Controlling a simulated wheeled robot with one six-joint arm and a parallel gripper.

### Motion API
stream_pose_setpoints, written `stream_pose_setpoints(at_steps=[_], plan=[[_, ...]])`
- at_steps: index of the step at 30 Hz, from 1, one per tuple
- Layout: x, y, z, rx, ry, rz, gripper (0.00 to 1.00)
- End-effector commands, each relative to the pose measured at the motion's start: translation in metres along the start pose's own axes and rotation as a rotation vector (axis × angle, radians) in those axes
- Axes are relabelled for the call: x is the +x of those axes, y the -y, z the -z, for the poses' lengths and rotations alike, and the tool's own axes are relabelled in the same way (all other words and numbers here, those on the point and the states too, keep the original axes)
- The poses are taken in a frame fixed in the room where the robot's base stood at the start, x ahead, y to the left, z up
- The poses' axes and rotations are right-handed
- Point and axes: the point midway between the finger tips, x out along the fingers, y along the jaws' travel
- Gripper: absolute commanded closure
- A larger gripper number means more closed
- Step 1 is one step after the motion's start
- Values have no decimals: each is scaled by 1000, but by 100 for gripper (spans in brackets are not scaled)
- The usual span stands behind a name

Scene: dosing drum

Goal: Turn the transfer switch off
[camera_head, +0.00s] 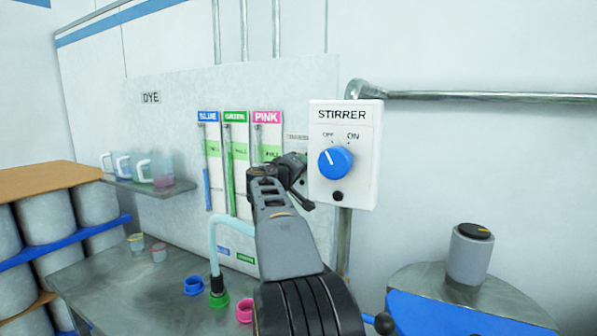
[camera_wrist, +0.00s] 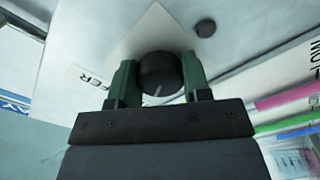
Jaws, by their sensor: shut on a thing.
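The transfer switch is a black round knob (camera_wrist: 158,68) with a white pointer line, on a pale panel in the wrist view. A white label (camera_wrist: 95,78) ending in "FER" shows left of it. My gripper (camera_wrist: 160,80) has its green fingers on both sides of the knob and is shut on it. The pointer line faces the gripper's palm, tilted slightly. The off and on marks cannot be read here. In the head view my gripper (camera_head: 291,173) covers the switch, just left of the stirrer box.
The stirrer box (camera_head: 366,185) with a blue knob (camera_head: 335,162) stands close right of my gripper. Blue, green and pink gauges (camera_head: 236,165) hang to the left. Below is a metal bench (camera_head: 130,285) with coloured ports and a pale hose (camera_head: 214,245). A small dark round part (camera_wrist: 205,28) sits near the knob.

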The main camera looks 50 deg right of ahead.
Motion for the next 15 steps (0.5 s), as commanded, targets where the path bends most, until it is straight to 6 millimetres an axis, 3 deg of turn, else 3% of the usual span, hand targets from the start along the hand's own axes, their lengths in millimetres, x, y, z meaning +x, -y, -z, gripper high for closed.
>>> stream_pose_setpoints(at_steps=[15], plan=[[0,0,0,-39,1,-1,80]])
